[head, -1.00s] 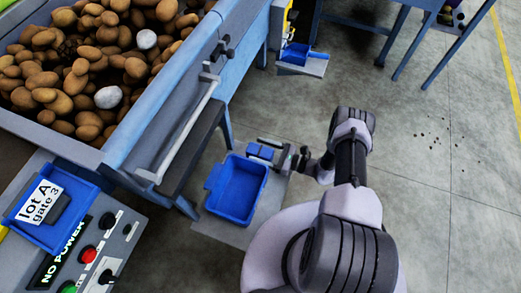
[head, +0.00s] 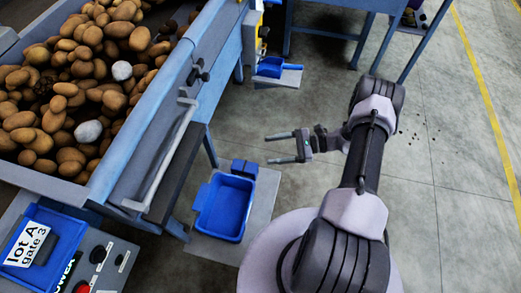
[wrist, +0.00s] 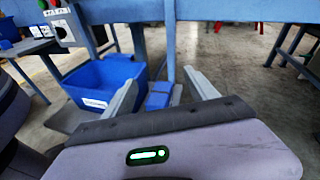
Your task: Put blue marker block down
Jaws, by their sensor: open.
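The blue marker block (head: 244,168) sits on the grey floor plate (head: 262,196), just beyond the far edge of the blue bin (head: 208,218). It also shows in the wrist view (wrist: 158,97), between my two fingers in the picture and right of the bin (wrist: 104,76). My gripper (head: 272,149) is open and empty, to the right of the block and apart from it. In the wrist view my gripper (wrist: 162,80) has both fingers spread with nothing between them.
The grader table (head: 190,110) with potatoes stands at left, its legs close behind the block. A control panel (head: 100,262) and a blue tray marked lot A gate 3 (head: 62,240) are at lower left. A small blue tray (head: 270,67) hangs further back.

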